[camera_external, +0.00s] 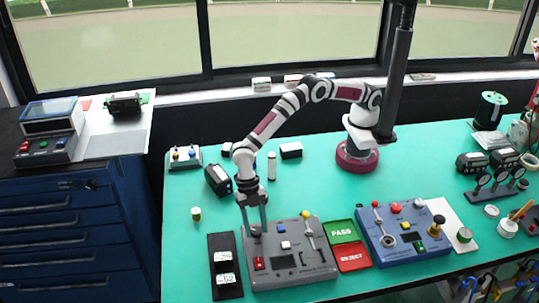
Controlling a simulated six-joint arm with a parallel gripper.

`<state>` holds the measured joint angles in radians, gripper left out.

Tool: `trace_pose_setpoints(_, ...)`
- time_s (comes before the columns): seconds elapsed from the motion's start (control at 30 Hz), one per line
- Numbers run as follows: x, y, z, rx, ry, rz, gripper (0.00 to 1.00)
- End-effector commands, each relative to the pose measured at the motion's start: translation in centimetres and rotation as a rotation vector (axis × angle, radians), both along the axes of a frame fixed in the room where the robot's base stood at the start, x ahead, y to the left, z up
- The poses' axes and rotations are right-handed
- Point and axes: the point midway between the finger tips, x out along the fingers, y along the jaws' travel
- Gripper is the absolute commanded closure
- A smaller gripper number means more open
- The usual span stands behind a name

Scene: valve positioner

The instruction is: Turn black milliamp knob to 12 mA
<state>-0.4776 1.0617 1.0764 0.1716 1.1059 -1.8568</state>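My gripper (255,230) points straight down over the upper left corner of the grey control box (318,272). Its two fingers stand apart, with a gap visible between them. A small dark shape, possibly the black milliamp knob, is at the fingertips and mostly hidden by them. I cannot tell whether the fingers touch it. The grey box also carries a blue button (281,228), a white button (285,245), a red switch (259,264), a yellow-tipped lever (307,228) and a small dark display. Its markings are too small to read.
Green PASS (343,231) and red REJECT (353,257) trays lie right of the grey box. A black strip (224,240) with two white-faced items lies left.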

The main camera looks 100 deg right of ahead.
Motion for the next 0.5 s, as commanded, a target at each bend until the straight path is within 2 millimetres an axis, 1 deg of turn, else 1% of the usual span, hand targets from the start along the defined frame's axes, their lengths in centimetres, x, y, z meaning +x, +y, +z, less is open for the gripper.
trace_pose_setpoints(0.03,0.00,0.00,0.01,0.000,0.000,0.000,0.62)
trace_pose_setpoints(0.23,0.00,-0.02,0.02,0.000,0.000,0.000,0.98)
trace_pose_setpoints(0.27,-0.01,-0.02,0.02,0.000,0.000,0.000,1.00)
trace_pose_setpoints(0.5,-0.01,-0.03,0.04,0.000,0.000,-0.014,1.00)
